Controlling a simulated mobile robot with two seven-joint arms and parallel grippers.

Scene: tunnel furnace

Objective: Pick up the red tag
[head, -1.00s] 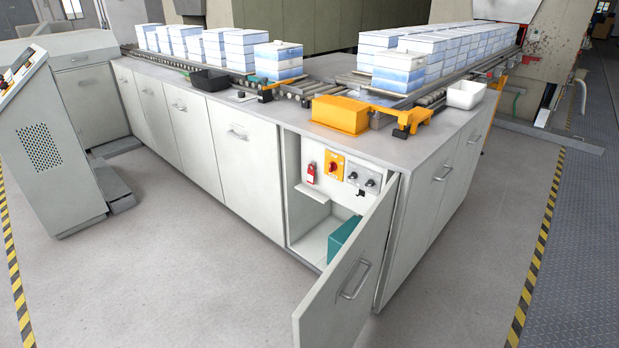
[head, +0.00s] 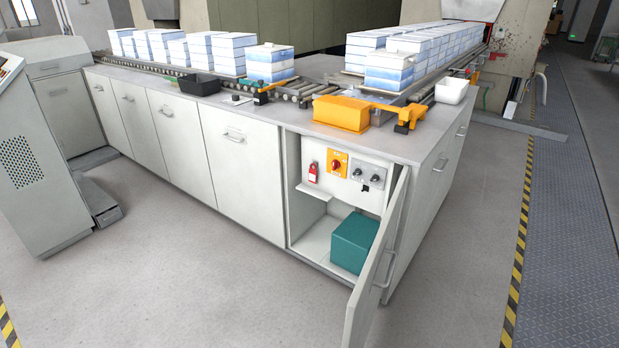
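The red tag (head: 313,172) hangs on the back panel inside the open cabinet, at the left of the panel. It sits just left of a yellow plate with a red rotary switch (head: 337,163). A small ledge (head: 313,190) is below the tag. Neither of my grippers shows in the head view.
The cabinet door (head: 378,265) stands open toward me on the right of the opening. A teal box (head: 353,242) sits on the cabinet floor. Grey knobs (head: 368,174) are right of the switch. The floor (head: 200,285) in front is clear.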

